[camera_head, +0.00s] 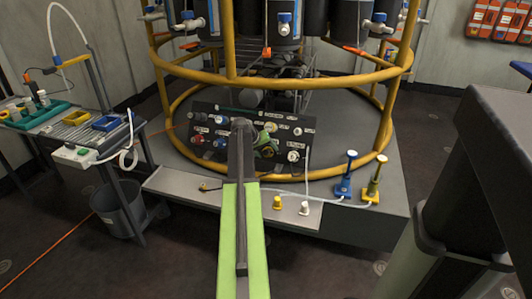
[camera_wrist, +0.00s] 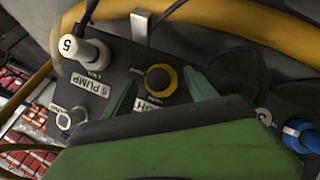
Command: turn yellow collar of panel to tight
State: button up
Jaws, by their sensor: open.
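The yellow collar (camera_wrist: 174,78) is a ring around a dark round port on the dark panel (camera_wrist: 115,38) in the wrist view. A small yellow spot on the panel (camera_head: 206,108) in the head view looks like the same collar (camera_head: 270,127). My gripper (camera_wrist: 160,77) is open, with one green finger on each side of the collar. I cannot tell whether the fingers touch it. Green gripper parts (camera_head: 266,150) also show in front of the panel in the head view. The gripper's body hides the lower part of the panel.
A white plug marked 5 (camera_wrist: 90,52) and a blue connector (camera_wrist: 300,135) flank the collar. A yellow rail (camera_head: 290,81) rings the machine above the panel. Small caps and blue and yellow valves (camera_head: 345,175) stand on the front ledge. A side table (camera_head: 80,130) is at left.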

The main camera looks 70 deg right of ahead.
jog(key=p+v, duration=1.3)
jog(key=v, duration=0.4)
jog(key=shift+r+p, duration=0.2)
jog(key=shift+p, duration=0.15)
jog(key=shift+w+a, duration=0.1)
jog(key=shift+w, duration=0.05)
